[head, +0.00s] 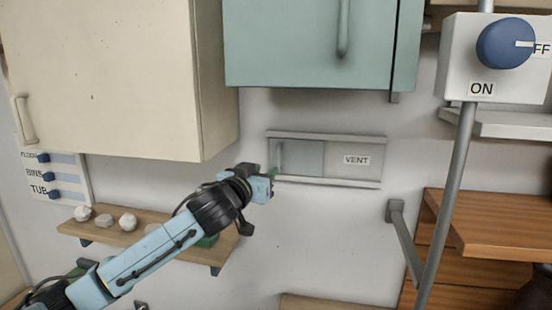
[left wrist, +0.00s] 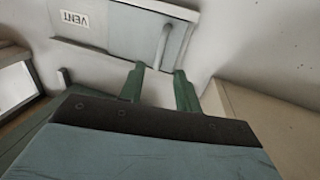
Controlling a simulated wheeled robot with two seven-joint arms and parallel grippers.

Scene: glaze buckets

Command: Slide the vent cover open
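The vent (head: 356,174) is a flat grey wall unit with rails along its top and bottom and a VENT label on its right part. Its blue-grey cover (head: 308,157) sits at the left end, with an upright bar handle (head: 280,153) near its left edge. The cover (left wrist: 141,30) and handle (left wrist: 163,45) also show in the left wrist view, upside down. My left gripper (head: 271,180) is at the vent's lower left corner. In the left wrist view its green fingers (left wrist: 158,71) are apart, with the handle's end lined up between the tips. I cannot tell whether they touch it.
A cream cupboard (head: 110,80) hangs above left and a teal cupboard (head: 290,45) above the vent. A wooden shelf (head: 103,232) with pale lumps lies below left. A grey post (head: 447,200) and an ON/OFF switch box (head: 460,60) stand right. Wall below the vent is clear.

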